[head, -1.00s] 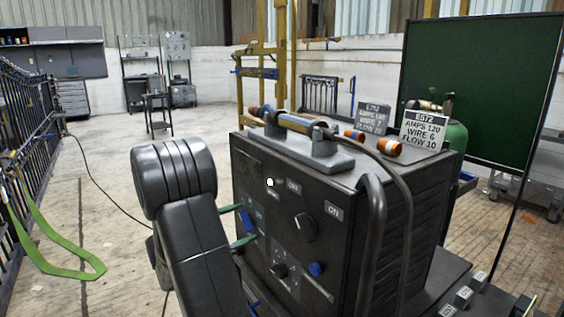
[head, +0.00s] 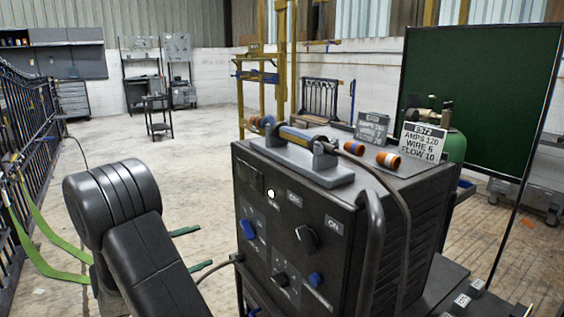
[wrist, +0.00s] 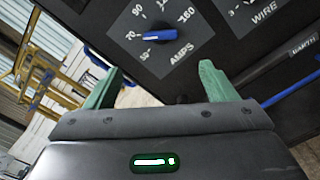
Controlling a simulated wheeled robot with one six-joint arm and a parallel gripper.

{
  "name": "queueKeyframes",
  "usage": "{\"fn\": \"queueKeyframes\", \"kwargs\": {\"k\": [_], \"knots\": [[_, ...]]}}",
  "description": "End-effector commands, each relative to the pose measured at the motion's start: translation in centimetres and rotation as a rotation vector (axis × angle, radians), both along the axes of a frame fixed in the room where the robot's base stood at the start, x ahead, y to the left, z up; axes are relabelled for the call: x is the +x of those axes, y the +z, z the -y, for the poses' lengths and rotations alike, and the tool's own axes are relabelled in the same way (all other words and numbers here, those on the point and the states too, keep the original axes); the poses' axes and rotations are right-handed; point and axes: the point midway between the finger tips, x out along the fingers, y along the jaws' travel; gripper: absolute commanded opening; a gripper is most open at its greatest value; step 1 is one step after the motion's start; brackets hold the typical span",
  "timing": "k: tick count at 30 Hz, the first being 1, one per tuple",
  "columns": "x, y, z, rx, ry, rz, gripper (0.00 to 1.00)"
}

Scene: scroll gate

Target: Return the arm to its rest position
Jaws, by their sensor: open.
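My gripper (wrist: 158,85) is open and empty in the wrist view, its two green fingers apart. In the head view its green fingertips (head: 196,247) show just left of the welding machine, partly hidden behind my dark arm. The dark welding machine (head: 285,240) stands right of my arm. In the wrist view its blue AMPS knob (wrist: 167,33) lies beyond the fingers, apart from them. In the head view the panel also has a large dark knob (head: 306,238) and a lit white lamp (head: 271,194).
A torch in a grey holder (head: 300,165), orange-ended rolls (head: 388,160) and label cards (head: 423,143) are on the machine top. A green screen (head: 480,90) stands at right. A dark gate (head: 30,150) with green straps (head: 45,245) is at left. The floor between is mostly clear.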

Motion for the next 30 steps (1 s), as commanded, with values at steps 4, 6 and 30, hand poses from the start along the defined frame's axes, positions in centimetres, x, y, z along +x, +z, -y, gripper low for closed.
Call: {"fn": "queueKeyframes", "kwargs": {"k": [4, 6, 30], "knots": [[1.6, -0.3, 2.6, 0.0, -0.008, 0.0, 0.78], [2.3, -0.2, 3.6, 0.001, -0.008, 0.001, 0.78], [7.2, 0.4, 11.0, -0.179, -0.004, -0.264, 0.78]]}}
